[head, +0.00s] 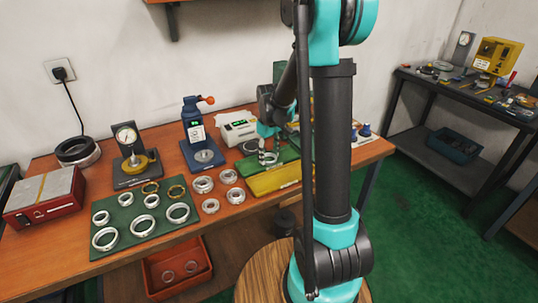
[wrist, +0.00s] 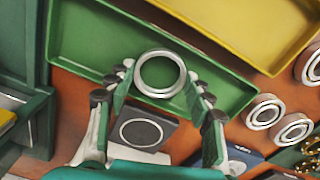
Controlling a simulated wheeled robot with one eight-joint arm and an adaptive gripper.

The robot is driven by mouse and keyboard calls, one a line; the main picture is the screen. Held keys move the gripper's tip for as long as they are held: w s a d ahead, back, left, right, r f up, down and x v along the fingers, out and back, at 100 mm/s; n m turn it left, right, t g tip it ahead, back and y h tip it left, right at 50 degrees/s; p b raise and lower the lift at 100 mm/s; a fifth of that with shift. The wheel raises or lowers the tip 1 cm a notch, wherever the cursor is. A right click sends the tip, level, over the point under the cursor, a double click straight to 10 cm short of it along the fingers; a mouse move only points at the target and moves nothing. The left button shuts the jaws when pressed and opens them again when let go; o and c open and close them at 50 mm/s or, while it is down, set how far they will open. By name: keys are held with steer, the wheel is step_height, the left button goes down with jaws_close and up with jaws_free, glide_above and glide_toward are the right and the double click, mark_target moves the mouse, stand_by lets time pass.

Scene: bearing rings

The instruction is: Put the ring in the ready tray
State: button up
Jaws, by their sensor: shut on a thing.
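My gripper (wrist: 160,78) is shut on a silver ring (wrist: 160,94), with one finger at each side of it. In the wrist view the ring lies flat to the camera, over the green tray (wrist: 80,40). I cannot tell whether it touches the tray floor. In the head view my gripper (head: 268,146) points down at the green tray (head: 286,158), and the ring shows only small and partly hidden there. A yellow tray (head: 264,184) lies in front of the green one. I cannot read the labels on the trays.
Several bearings (head: 203,184) stand on the bench left of the trays. A green mat (head: 128,212) holds several rings. A dial gauge (head: 130,155), a blue press (head: 199,140) and a white device (head: 238,127) stand behind. My arm hides the bench's right part.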

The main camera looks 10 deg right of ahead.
mark_target(269, 157)
steer(key=shift+f, duration=0.1)
steer(key=o, duration=1.2)
steer(key=shift+o, duration=0.2)
step_height(269, 157, up, 12)
steer(key=s+d+f+m+t, duration=0.2)
steer(key=s+f, duration=0.3)
steer(key=s, duration=0.6)
steer(key=s+d+f+m+t, duration=0.2)
steer(key=s+f+m, duration=0.2)
steer(key=s, duration=0.7)
steer(key=shift+f+m, duration=0.3)
steer(key=shift+f, duration=0.65)
